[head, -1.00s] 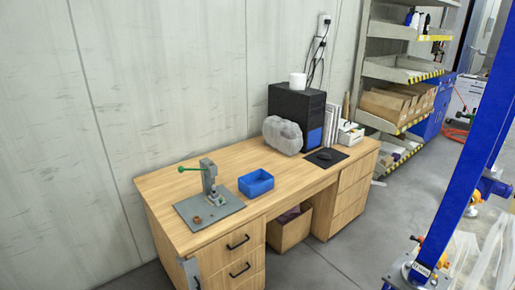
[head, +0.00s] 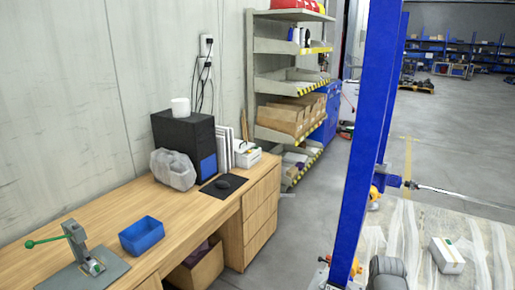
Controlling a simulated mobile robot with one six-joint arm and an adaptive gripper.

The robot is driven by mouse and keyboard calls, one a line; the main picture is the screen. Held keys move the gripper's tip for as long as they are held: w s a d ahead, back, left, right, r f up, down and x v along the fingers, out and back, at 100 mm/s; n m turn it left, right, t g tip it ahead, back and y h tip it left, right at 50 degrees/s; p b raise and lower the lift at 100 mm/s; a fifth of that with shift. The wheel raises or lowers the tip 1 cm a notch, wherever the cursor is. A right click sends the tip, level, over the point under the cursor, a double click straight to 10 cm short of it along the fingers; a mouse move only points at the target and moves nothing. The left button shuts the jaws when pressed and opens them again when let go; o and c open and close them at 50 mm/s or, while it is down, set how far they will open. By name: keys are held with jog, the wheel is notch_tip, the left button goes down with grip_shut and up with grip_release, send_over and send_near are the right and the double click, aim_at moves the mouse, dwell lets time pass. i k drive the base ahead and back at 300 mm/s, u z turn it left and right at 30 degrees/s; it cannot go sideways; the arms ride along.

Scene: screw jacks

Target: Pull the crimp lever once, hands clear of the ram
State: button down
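The crimp press (head: 82,247) stands on a grey base plate (head: 108,273) at the lower left of the head view, on the wooden desk. Its crimp lever (head: 45,240) sticks out to the left, close to level, with a green knob at its end. The ram faces the front right of the press and is too small to make out clearly. My gripper is not in the view.
A blue bin (head: 141,236) sits right of the press on the desk (head: 190,215). A wrapped grey bundle (head: 172,170), a black computer tower (head: 184,138) and a mouse pad (head: 217,187) stand farther back. A blue post (head: 366,140) rises at right. Grey floor lies between.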

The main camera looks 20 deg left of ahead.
aim_at(30, 244)
jog(key=u, duration=0.2)
jog(key=i, duration=0.75)
jog(key=u, duration=0.85)
jog(key=i, duration=0.6)
jog(key=u, duration=0.65)
jog(key=i, duration=0.55)
jog(key=u, duration=0.3)
jog(key=k, duration=0.9)
jog(key=u, duration=0.15)
jog(key=i, duration=0.15)
jog(key=z, duration=0.05)
